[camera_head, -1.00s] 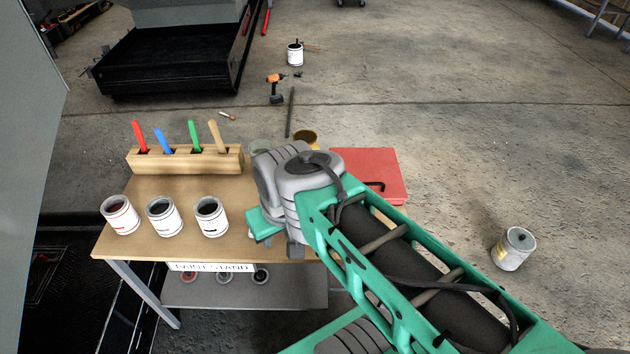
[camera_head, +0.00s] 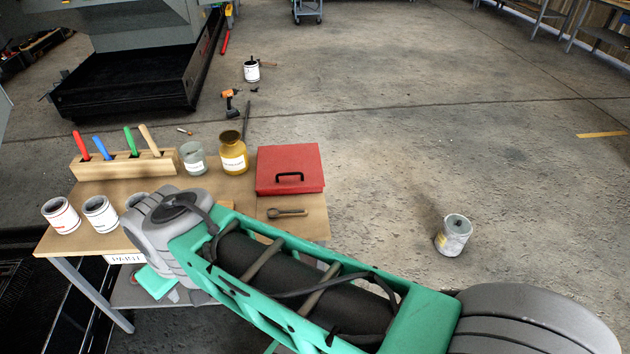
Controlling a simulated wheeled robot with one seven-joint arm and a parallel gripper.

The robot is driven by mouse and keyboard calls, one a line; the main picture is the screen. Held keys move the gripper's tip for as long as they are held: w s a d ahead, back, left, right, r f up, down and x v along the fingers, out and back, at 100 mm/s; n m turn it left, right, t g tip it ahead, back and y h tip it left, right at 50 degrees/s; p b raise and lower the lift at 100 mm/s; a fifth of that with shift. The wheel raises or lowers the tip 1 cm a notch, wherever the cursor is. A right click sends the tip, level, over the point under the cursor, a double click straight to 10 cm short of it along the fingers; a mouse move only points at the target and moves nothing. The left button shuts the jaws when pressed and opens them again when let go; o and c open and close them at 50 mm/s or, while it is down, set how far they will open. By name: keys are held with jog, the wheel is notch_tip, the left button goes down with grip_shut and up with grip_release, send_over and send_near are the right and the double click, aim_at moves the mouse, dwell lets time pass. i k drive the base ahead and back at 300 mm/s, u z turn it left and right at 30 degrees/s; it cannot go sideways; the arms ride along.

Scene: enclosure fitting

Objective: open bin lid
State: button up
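A red box with a flat red lid (camera_head: 288,160) and a black handle stands at the back right of the wooden paint stand. Its lid looks shut, and it is the only lidded, bin-like thing I see. My arm crosses the front of the stand, with its wrist end over the front left part. Only a green and grey part of that end (camera_head: 160,284) shows at the stand's front edge, left of and well apart from the red box. My fingertips are hidden, so I cannot see whether they hold anything.
White paint cans (camera_head: 61,215) stand front left on the stand, one partly behind my arm. A brush block (camera_head: 124,165), glass jar (camera_head: 194,158), yellow jar (camera_head: 233,155) and a small tool (camera_head: 287,213) share the top. A can (camera_head: 453,236) stands on open floor at right.

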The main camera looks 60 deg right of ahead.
aim_at(294, 167)
jog(key=z, duration=0.65)
jog(key=i, duration=0.95)
jog(key=u, duration=0.05)
